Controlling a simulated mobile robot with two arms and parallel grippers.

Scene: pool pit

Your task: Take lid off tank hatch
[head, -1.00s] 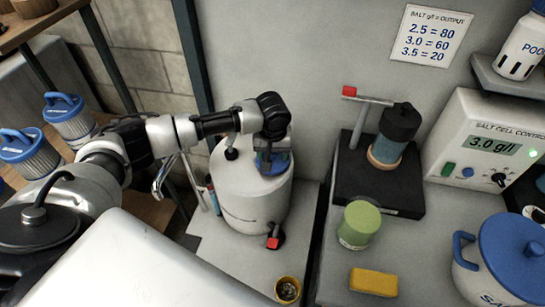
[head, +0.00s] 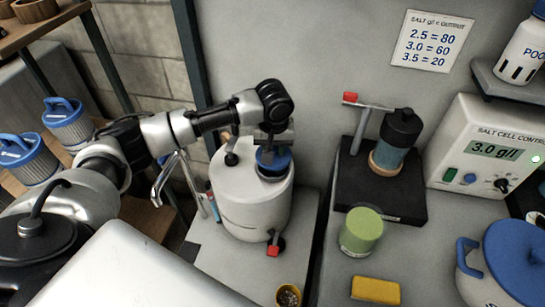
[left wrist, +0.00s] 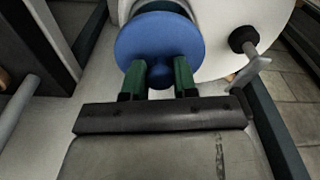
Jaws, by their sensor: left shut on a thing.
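The white tank (head: 250,205) stands left of centre in the head view. The blue round lid (head: 275,162) is over the hatch on its top, with a dark rim showing beneath. In the left wrist view the lid (left wrist: 155,38) is a blue disc with a small knob. My left gripper (head: 272,147) is above the lid. In the left wrist view its green fingers (left wrist: 159,78) are closed on both sides of the knob. A dark hatch collar shows past the lid's far edge. I cannot tell how large any gap is. My right gripper is not in view.
A black stand (head: 375,185) with a red-tipped handle is to the right. A green jar (head: 361,232), a yellow sponge (head: 376,290) and a blue-lidded pot (head: 510,262) are on the counter. A chrome faucet (head: 165,180) is left of the tank.

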